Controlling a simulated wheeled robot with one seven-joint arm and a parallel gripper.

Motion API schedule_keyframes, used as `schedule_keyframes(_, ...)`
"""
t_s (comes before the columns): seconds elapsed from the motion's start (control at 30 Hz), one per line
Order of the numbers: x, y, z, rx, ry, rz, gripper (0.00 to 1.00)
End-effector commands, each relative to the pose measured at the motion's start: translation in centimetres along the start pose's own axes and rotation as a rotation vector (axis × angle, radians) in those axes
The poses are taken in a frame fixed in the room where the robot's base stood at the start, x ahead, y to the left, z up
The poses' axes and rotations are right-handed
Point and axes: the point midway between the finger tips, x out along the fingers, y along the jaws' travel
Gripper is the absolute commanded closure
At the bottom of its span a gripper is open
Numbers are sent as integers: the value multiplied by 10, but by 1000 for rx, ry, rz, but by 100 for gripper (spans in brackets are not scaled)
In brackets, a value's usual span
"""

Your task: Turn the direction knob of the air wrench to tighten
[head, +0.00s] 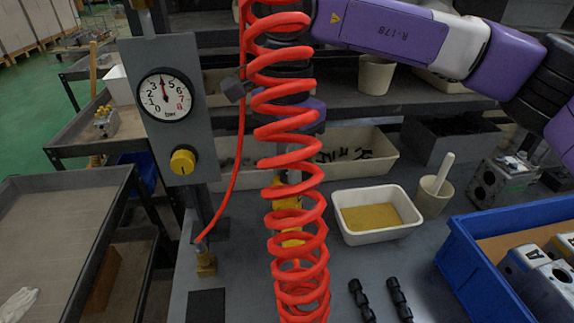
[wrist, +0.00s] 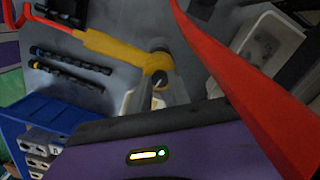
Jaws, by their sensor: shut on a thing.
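The yellow air wrench (wrist: 105,45) lies across the wrist view, its head end under my gripper. Its red coiled hose (head: 285,150) fills the middle of the head view and hides most of the wrench (head: 290,218). The direction knob (wrist: 160,78) is a small dark round part at the wrench's head. My gripper (wrist: 158,94) is at this end of the wrench, with its pale fingers on either side of the knob and shut on it. In the head view the hose covers the fingers. The knob's setting cannot be read.
A pressure gauge (head: 165,95) on a grey panel with a yellow regulator knob (head: 183,160) stands left. A white tray (head: 345,233), a beige cup (head: 433,197) and a blue crate (head: 462,262) are right. Two black tools (head: 361,300) lie in front. A red hose strand crosses the wrist view.

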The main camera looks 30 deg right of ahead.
Motion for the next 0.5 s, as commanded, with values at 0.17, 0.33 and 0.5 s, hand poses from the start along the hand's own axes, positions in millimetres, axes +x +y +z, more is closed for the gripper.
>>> schedule_keyframes(0.17,1,0,-1,147,2,-1,100)
schedule_keyframes(0.33,1,0,-1,309,3,-1,100)
schedule_keyframes(0.5,0,0,-1,470,3,-2,100)
